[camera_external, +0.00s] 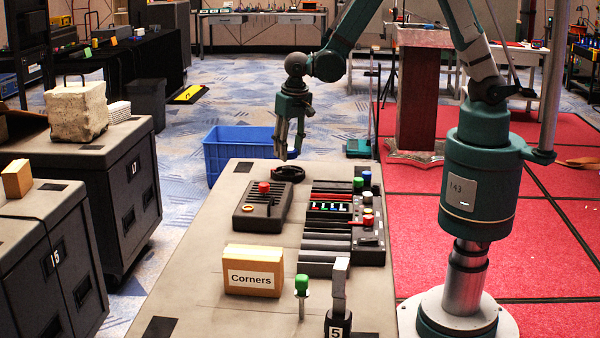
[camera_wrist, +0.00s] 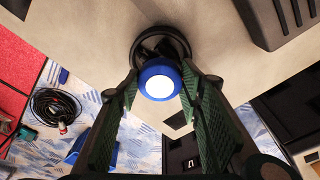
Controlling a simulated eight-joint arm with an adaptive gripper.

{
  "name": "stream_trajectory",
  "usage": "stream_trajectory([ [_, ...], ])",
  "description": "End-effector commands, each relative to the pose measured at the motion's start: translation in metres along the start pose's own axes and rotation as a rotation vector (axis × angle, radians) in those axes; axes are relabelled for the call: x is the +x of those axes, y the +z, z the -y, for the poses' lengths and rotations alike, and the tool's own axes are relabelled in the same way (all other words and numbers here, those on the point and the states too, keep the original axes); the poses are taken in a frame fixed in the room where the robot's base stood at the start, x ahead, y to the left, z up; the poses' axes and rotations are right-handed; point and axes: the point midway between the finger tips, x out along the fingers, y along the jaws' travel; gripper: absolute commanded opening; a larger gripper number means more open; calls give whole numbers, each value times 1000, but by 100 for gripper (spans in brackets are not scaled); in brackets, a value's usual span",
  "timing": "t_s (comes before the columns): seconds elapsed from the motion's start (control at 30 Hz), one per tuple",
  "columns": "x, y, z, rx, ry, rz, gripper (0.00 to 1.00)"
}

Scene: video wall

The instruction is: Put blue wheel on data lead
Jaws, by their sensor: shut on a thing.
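My gripper (camera_external: 289,152) points down above the far end of the grey table. In the wrist view, my gripper (camera_wrist: 160,92) has its fingers on either side of the blue wheel (camera_wrist: 148,68), a round blue piece with a white face, and is shut on it. In the external view the blue wheel cannot be made out between the fingers. A black ring-shaped item (camera_external: 288,174), which looks like the coiled data lead, lies on the table just below the gripper. It also shows in the wrist view (camera_wrist: 183,43), partly hidden behind the blue wheel. Contact between them cannot be told.
A black box with a red knob (camera_external: 262,206) and a control panel (camera_external: 340,220) stand nearby. A "Corners" box (camera_external: 253,272), a green-topped tool (camera_external: 301,286) and an upright metal piece (camera_external: 340,285) are nearer the front. A blue bin (camera_external: 235,150) stands beyond the table.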

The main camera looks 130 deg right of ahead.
Motion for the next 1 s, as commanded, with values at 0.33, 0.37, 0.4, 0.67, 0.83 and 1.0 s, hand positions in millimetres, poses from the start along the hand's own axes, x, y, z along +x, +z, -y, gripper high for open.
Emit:
stream_trajectory([
  [0.33, 6, 1, 0, 0, 0, 0, 23],
  [0.37, 9, 1, 0, 0, 0, 0, 23],
  [0.4, 13, 2, 0, 0, 0, 0, 23],
  [0.67, 35, 5, 0, 0, 0, 0, 23],
  [0.83, 37, 6, 0, 0, 0, 0, 23],
  [1.0, 37, 6, 0, 0, 0, 0, 23],
])
